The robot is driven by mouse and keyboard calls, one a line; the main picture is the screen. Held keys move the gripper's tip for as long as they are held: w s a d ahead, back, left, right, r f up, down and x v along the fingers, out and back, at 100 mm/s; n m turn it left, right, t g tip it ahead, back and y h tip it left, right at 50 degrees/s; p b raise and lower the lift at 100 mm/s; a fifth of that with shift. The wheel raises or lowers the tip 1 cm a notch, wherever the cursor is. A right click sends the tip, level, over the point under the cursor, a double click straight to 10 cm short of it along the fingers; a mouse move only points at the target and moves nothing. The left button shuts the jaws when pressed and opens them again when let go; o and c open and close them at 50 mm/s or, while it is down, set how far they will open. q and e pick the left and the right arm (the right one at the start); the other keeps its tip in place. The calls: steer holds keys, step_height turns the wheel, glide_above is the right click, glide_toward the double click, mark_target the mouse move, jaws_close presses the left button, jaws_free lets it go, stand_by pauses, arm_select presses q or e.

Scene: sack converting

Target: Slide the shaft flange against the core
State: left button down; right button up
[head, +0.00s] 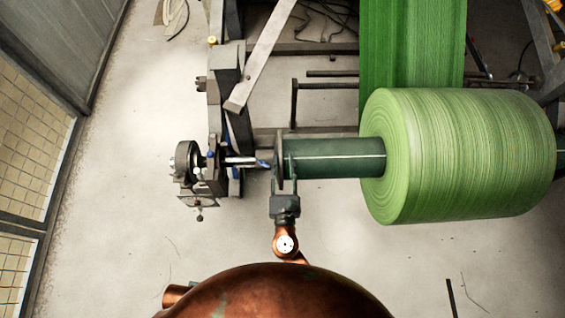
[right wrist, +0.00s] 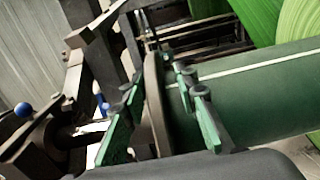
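The shaft flange (head: 280,150) is a thin dark disc seen edge-on at the left end of the dark green core (head: 335,158). In the right wrist view the flange (right wrist: 153,100) stands upright beside the core (right wrist: 260,85); I cannot tell whether they touch. My right gripper (head: 283,183) reaches the flange from below in the head view. In the right wrist view its green fingers (right wrist: 160,118) straddle the flange, one on each side, with visible gaps, so it looks open. The bright shaft (head: 240,160) runs left from the flange. My left gripper is not in view.
A large green roll (head: 460,155) sits on the core at right, its web (head: 412,45) running up behind. A dark machine frame with a bearing holder (head: 187,160) stands left. A blue knob (right wrist: 23,109) shows in the right wrist view. Floor below is mostly clear.

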steer(key=shift+a, duration=0.15)
steer(key=shift+s, duration=0.15)
steer(key=s+d, duration=0.1)
steer(key=s, duration=1)
steer(key=shift+s, duration=0.35)
steer(key=shift+d, duration=0.1)
